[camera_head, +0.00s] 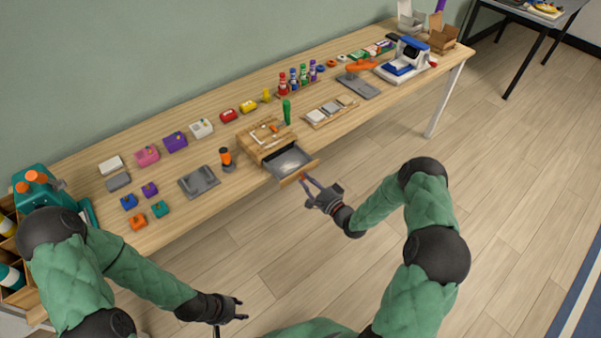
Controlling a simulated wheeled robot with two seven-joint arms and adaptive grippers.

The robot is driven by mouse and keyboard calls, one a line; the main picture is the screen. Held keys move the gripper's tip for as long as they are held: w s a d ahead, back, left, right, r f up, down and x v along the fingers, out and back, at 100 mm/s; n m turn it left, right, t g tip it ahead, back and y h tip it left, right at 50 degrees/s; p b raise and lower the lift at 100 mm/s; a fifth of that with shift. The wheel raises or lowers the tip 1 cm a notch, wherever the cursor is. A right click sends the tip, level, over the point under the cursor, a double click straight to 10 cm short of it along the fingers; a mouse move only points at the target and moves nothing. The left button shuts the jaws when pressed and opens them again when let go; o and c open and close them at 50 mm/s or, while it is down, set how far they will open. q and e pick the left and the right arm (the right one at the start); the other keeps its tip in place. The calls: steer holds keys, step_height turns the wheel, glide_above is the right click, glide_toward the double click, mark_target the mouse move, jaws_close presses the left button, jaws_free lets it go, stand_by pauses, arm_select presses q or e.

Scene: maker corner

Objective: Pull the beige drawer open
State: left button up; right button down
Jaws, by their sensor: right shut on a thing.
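The beige drawer (289,162) sticks out from a small wooden box unit (257,143) at the table's front edge. It is partly open, and its grey inside shows. My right gripper (306,180) is at the drawer's front panel and shut on its handle, which is mostly hidden by the fingers. My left gripper (239,309) hangs in front of the table, away from the drawer and empty. Its fingers look apart.
The wooden table (215,207) holds small coloured blocks, a grey tray (199,181), an orange-and-black tool (226,158), several coloured bottles (295,77) and a blue-and-white machine (405,60). The floor in front of the drawer is clear.

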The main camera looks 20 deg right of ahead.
steer(key=c, duration=1.3)
jaws_free()
steer(key=shift+c, duration=0.2)
steer(key=shift+s, duration=0.1)
steer(key=v, duration=1.2)
steer(key=s+a+f+n+g+h, duration=0.25)
steer(key=a+f+n+g, duration=0.25)
steer(key=a+f+g, duration=0.45)
steer(key=s+a+f+n+g, duration=0.1)
steer(key=s+a+n+g, duration=0.2)
steer(key=s, duration=0.5)
steer(key=s+a+f+n+g, duration=0.2)
steer(key=s+a, duration=0.4)
steer(key=s, duration=0.3)
steer(key=shift+a+f+n+g, duration=0.15)
steer(key=shift+f+n+g, duration=0.1)
steer(key=shift+n+g, duration=0.7)
